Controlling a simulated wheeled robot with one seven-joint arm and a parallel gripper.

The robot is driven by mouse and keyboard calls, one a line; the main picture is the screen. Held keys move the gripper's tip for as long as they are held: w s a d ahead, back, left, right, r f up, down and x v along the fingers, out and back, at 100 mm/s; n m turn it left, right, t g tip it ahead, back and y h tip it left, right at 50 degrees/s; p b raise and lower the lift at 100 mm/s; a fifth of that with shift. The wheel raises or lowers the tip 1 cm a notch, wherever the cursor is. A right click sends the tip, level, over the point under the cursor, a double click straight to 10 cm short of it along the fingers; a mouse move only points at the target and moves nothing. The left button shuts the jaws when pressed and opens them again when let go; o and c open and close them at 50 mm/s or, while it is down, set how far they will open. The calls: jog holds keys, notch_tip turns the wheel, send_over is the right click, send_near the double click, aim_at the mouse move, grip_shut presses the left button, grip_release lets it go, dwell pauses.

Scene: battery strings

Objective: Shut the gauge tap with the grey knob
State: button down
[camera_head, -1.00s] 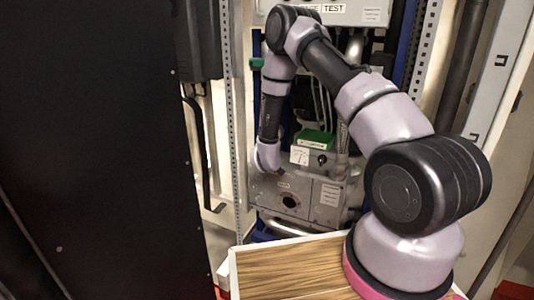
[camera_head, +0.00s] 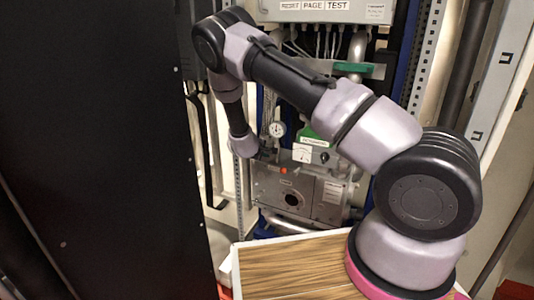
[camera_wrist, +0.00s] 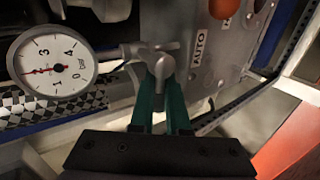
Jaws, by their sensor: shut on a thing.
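The round pressure gauge (camera_wrist: 52,65) has a white dial with a red needle and is at the left of the wrist view. It also shows in the head view (camera_head: 277,129), above the grey panel. Beside it, a grey knob (camera_wrist: 160,63) on a light metal tap body is near the middle of the wrist view. My gripper (camera_wrist: 164,88) has green fingers, one on each side of the grey knob, and is shut on it. The fingers partly cover the knob's lower part. In the head view the knob and fingertips are too small to make out.
An orange knob (camera_wrist: 223,8) stands on the grey panel near an AUTO label, close to the right of my gripper. The panel (camera_head: 326,200) also carries a small meter (camera_head: 303,153). A black cabinet (camera_head: 95,150) fills the left side.

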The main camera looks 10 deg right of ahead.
jog(key=shift+w+a+r, duration=0.1)
jog(key=shift+w+a, duration=0.1)
jog(key=shift+a, duration=0.1)
jog(key=c, duration=0.9)
grip_release()
jog(key=shift+d, duration=0.1)
jog(key=shift+s, duration=0.1)
jog(key=v, duration=1)
jog(key=shift+s+a, duration=0.2)
jog(key=shift+a, duration=0.1)
jog(key=shift+r, duration=0.1)
